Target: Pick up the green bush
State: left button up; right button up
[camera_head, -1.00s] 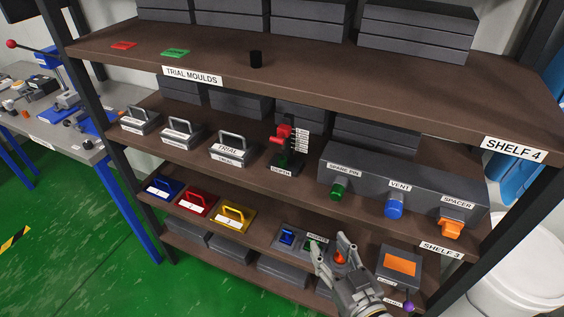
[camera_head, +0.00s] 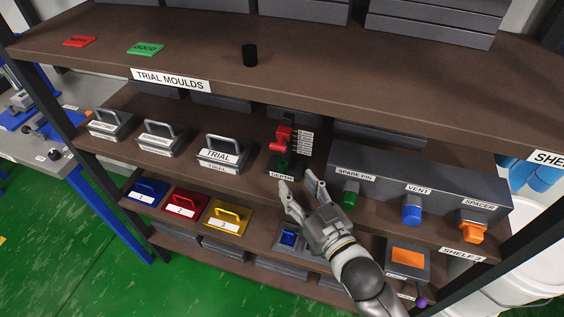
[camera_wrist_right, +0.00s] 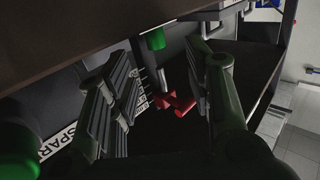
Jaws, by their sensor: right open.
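The green bush (camera_head: 283,163) sits low in the stand labelled DEPTH, below its red part (camera_head: 284,136), on the middle shelf. In the right wrist view the green bush (camera_wrist_right: 156,40) shows near the top, between and beyond the fingers, with the red part (camera_wrist_right: 176,104) below it. My right gripper (camera_head: 299,184) is open and empty, in front of the stand and slightly right of it. Its fingers point toward the shelf, apart from the bush. My left gripper is out of view.
A grey block to the right carries a green spare pin (camera_head: 350,194), a blue vent knob (camera_head: 412,210) and an orange spacer (camera_head: 472,231). The lower shelf holds coloured handled plates.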

aim_at(284, 167)
jog(key=shift+w+a, duration=0.2)
jog(key=shift+w, duration=0.2)
jog(key=shift+w+a, duration=0.1)
jog(key=shift+w, duration=0.1)
jog(key=p+x, duration=0.1)
jog(key=x, duration=0.3)
jog(key=shift+w+p, duration=0.35)
jog(key=shift+p, duration=0.05)
jog(key=shift+w+a, duration=0.1)
jog(key=shift+w, duration=0.25)
jog(key=shift+c, duration=0.9)
jog(key=c, duration=0.7)
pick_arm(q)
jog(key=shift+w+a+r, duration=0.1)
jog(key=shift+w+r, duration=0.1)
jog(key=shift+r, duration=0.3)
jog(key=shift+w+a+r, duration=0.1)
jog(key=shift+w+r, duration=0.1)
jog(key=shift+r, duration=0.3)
pick_arm(e)
jog(key=shift+a, duration=0.15)
grip_shut()
